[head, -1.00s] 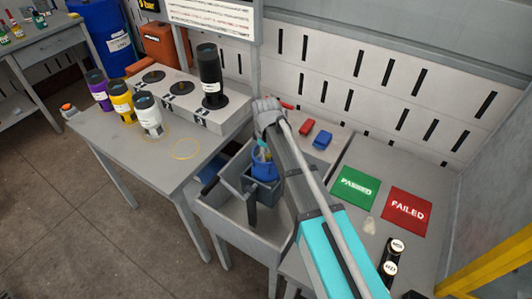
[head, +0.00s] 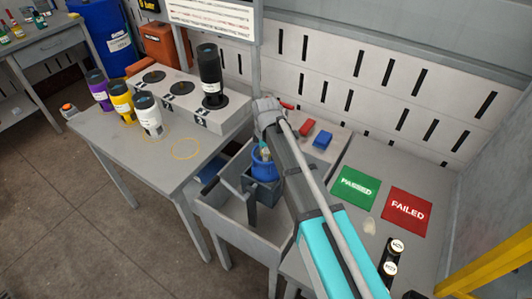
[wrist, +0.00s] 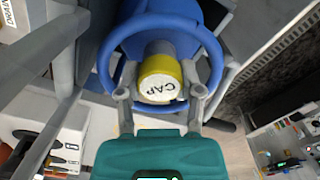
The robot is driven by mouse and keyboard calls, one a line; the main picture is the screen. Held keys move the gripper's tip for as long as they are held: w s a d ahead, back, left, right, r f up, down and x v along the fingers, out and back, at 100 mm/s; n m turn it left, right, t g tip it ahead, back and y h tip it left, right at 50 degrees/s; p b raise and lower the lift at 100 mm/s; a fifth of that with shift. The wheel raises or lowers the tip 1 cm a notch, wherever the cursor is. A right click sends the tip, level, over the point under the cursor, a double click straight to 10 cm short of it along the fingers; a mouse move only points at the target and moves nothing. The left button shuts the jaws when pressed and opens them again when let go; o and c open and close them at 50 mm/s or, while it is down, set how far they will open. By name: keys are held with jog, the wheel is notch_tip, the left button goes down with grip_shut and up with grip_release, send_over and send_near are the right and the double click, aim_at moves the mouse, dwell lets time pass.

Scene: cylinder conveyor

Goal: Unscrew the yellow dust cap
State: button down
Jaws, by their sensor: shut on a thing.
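In the wrist view the dust cap (wrist: 160,78) has a yellow side and a white top marked "CAP". In the head view the blue part (head: 263,166) shows in a dark grey holder (head: 265,190) over the sink-like bin. My arm hides most of the gripper there, and the cap cannot be made out clearly.
The grey bin (head: 236,226) lies below the holder. To its right are green PASSED (head: 355,187) and red FAILED (head: 406,211) mats. Purple, yellow and white bottles (head: 149,116) stand on the left table. A black cylinder (head: 211,75) stands on the station box behind.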

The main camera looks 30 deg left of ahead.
jog(key=shift+n, duration=1.5)
jog(key=shift+c, duration=1.6)
grip_release()
jog(key=shift+r, duration=0.15)
jog(key=shift+r+p, duration=1.15)
jog(key=shift+p, duration=0.15)
jog(key=m, duration=0.3)
jog(key=shift+m, duration=1.5)
